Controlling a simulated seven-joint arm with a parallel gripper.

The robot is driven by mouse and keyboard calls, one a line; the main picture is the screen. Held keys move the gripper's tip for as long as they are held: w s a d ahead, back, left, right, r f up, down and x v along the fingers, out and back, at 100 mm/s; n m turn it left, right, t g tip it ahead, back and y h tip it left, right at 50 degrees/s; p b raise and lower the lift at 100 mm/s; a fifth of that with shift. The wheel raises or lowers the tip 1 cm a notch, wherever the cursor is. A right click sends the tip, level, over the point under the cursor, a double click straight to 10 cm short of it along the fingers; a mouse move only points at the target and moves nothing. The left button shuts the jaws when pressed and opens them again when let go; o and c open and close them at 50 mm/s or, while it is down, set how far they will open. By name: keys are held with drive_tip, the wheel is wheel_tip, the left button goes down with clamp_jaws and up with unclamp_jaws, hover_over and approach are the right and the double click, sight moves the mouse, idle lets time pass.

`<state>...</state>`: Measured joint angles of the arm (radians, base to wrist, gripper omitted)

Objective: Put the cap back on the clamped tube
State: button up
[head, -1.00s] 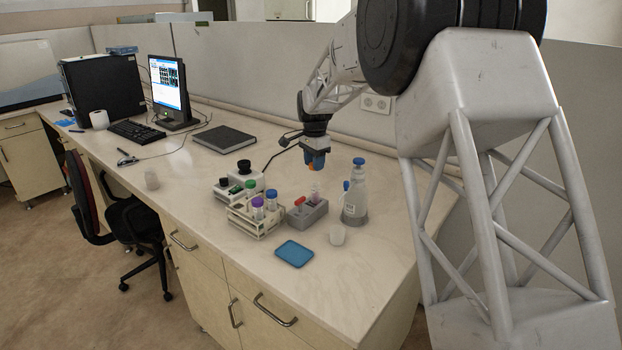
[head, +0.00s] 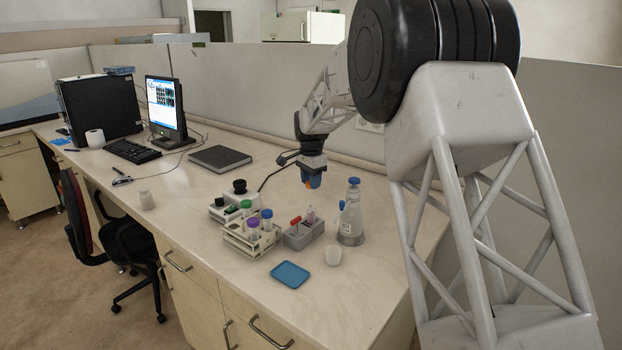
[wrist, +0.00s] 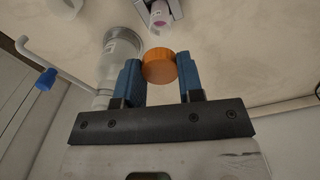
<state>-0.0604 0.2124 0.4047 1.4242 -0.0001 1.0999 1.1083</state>
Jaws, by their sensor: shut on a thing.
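My gripper (head: 312,181) is shut on an orange cap (wrist: 159,68), held between its blue fingers in the wrist view. The clamped tube (head: 311,213) is clear with a pinkish content, and stands upright in a grey clamp block (head: 300,239) with a red handle (head: 296,220). The cap is above the tube and apart from it. In the wrist view the tube's open mouth (wrist: 158,17) shows at the top edge, beyond the cap.
A wash bottle (head: 351,222) with a blue top stands close right of the clamp. A rack (head: 250,243) of capped tubes is on its left. A small white cup (head: 334,255) and a blue tray (head: 290,275) lie in front. The bench's front right is clear.

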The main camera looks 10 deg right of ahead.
drive_tip(key=shift+f, duration=2.65)
drive_tip(key=shift+f, duration=0.2)
idle(0.6)
drive_tip(key=o, duration=1.5)
drive_tip(key=shift+r, duration=0.1)
drive_tip(key=shift+r, duration=3.4)
drive_tip(key=shift+c, duration=0.3)
clamp_jaws()
